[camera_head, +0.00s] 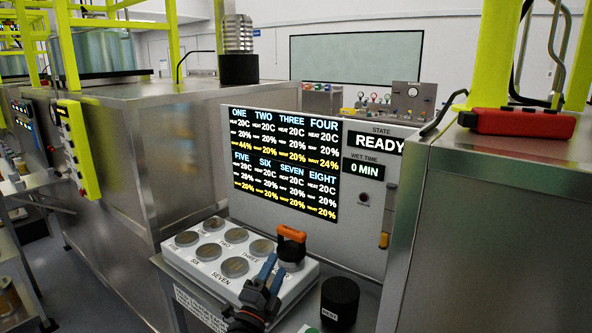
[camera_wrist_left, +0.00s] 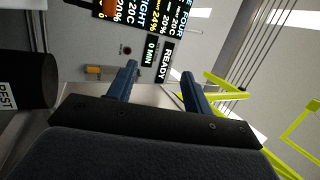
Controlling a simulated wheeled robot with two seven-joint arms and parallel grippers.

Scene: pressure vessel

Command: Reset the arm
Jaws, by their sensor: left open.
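My left gripper (camera_head: 273,272) has two blue fingers and is above the front right part of a white block of wells (camera_head: 190,262). In the left wrist view the fingers (camera_wrist_left: 160,80) stand apart with nothing between them. A dark tool with an orange handle (camera_head: 291,234) stands at the right end of the block, just behind the fingers in the head view. I cannot tell whether they touch. A black cylinder (camera_head: 340,302) with a white label stands to the right of the gripper. It also shows at the left wrist view's left edge (camera_wrist_left: 25,80). My right gripper is not in view.
A grey panel (camera_head: 363,225) behind the block has a display reading "READY" and "0 MIN". A yellow-orange handle (camera_head: 384,240) is on its right. Large metal cabinets stand left (camera_head: 180,150) and right (camera_head: 500,230). A red box (camera_head: 520,122) lies on the right cabinet.

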